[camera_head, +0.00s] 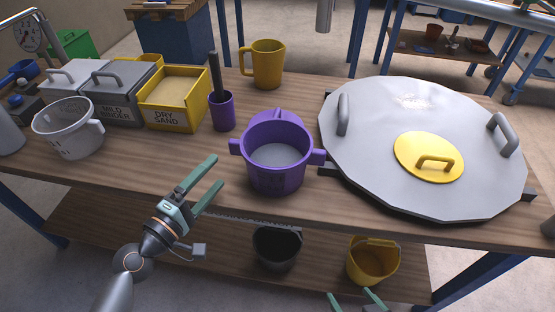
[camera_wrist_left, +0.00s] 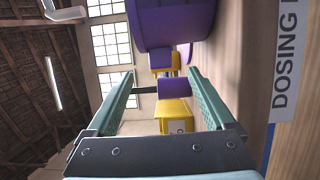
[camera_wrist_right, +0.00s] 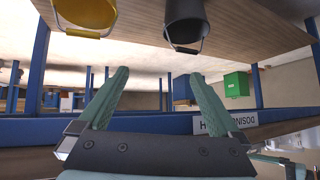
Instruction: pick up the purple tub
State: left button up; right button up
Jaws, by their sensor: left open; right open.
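The purple tub (camera_head: 275,165) stands upright on the wooden table, with a handle on each side and pale grey contents inside. Its purple wall also fills the top of the left wrist view (camera_wrist_left: 172,22), with a side handle (camera_wrist_left: 174,88) below it. My left gripper (camera_head: 212,177) is open and empty, just left of the tub and apart from it. In the left wrist view its two fingers (camera_wrist_left: 163,78) point toward the handle side. My right gripper (camera_head: 356,296) is open and empty, low at the bottom edge of the head view, below the table top; its fingers also show in the right wrist view (camera_wrist_right: 158,82).
A large grey lid (camera_head: 370,165) with a yellow cap lies right of the tub. A purple cup (camera_head: 223,112), yellow mug (camera_head: 268,65), dry sand bin (camera_head: 176,112) and white pot (camera_head: 68,135) stand behind and left. Black (camera_head: 277,250) and yellow (camera_head: 371,263) buckets stand on the lower shelf.

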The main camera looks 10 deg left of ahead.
aim_at(237, 149)
pick_arm(q)
jog(key=x, duration=0.5)
jog(key=shift+p, duration=0.4)
jog(key=x, duration=0.6)
grip_shut()
dwell(0.4)
jog(key=shift+r, duration=0.25)
